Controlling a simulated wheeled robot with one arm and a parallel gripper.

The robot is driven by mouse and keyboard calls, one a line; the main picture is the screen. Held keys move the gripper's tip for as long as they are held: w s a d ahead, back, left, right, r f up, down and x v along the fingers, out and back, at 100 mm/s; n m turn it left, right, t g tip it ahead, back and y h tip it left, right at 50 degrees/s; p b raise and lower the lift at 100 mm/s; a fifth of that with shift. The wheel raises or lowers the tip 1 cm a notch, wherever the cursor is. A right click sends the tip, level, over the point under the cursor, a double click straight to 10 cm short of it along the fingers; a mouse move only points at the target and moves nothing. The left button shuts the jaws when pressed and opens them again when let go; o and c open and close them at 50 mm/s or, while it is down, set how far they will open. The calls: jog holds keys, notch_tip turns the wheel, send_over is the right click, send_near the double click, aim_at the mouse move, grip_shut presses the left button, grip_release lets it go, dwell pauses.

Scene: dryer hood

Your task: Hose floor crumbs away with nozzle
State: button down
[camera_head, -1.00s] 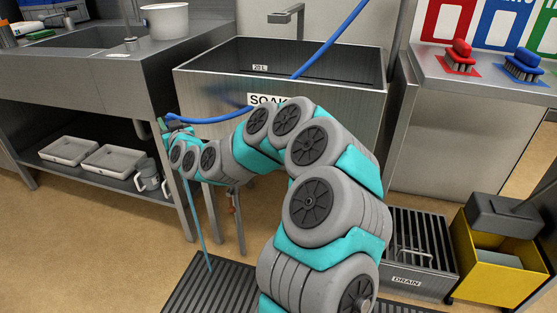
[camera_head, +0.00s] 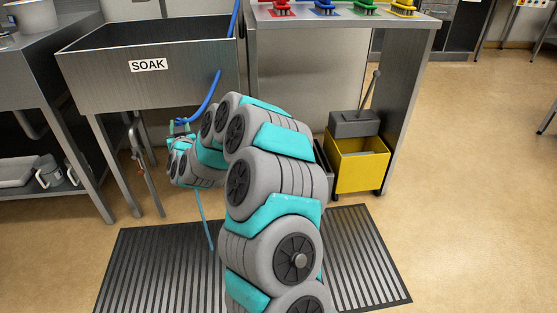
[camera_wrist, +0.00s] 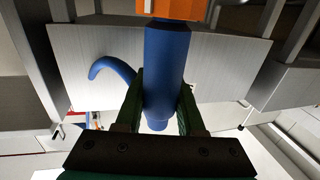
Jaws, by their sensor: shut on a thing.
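My gripper (camera_wrist: 161,95) is shut on the blue nozzle (camera_wrist: 166,50), one dark green finger on each side. An orange part (camera_wrist: 170,8) shows at the nozzle's end in the wrist view. The blue hose (camera_head: 208,100) hangs down past the soak sink to my gripper (camera_head: 179,128); its curve also shows in the wrist view (camera_wrist: 112,68). A thin blue water stream (camera_head: 204,222) runs down from below the gripper to the slatted floor grate (camera_head: 150,265). I can make out no crumbs on the floor; my arm hides part of the grate.
The soak sink (camera_head: 110,88) stands on legs at the left, beside a steel counter (camera_head: 30,55). A steel table (camera_head: 305,75) with coloured brushes stands behind my arm. A yellow mop bucket (camera_head: 358,170) is right of the arm. Floor at the right (camera_head: 460,200) is open.

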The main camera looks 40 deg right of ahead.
jog(key=s+d+f+m+g+h+b, duration=0.1)
jog(key=s+d+f+m+g+h, duration=0.35)
jog(key=d, duration=0.45)
jog(key=s+d+f+m+g+h+b, duration=0.1)
jog(key=s+d+f+m+g+h, duration=0.15)
jog(key=s+d+f, duration=0.55)
jog(key=s+d+f+m+g+h+b, duration=0.2)
jog(key=d+f+m+g+h, duration=0.15)
jog(key=d, duration=0.75)
notch_tip(320, 180, down, 9)
jog(key=b, duration=0.2)
jog(key=shift+n, duration=0.35)
jog(key=shift+w+a, duration=0.1)
jog(key=shift+a, duration=0.05)
jog(key=shift+w+a, duration=0.5)
jog(key=shift+a, duration=0.25)
jog(key=shift+w+a, duration=0.45)
jog(key=shift+a, duration=0.3)
jog(key=shift+s, duration=0.15)
jog(key=shift+s+d+b, duration=0.15)
jog(key=shift+s+d, duration=0.1)
jog(key=shift+s, duration=0.55)
jog(key=shift+s+d+b, duration=0.2)
jog(key=shift+s, duration=0.55)
jog(key=shift+s+d+b, duration=0.15)
jog(key=shift+s+d, duration=0.1)
jog(key=shift+s, duration=0.55)
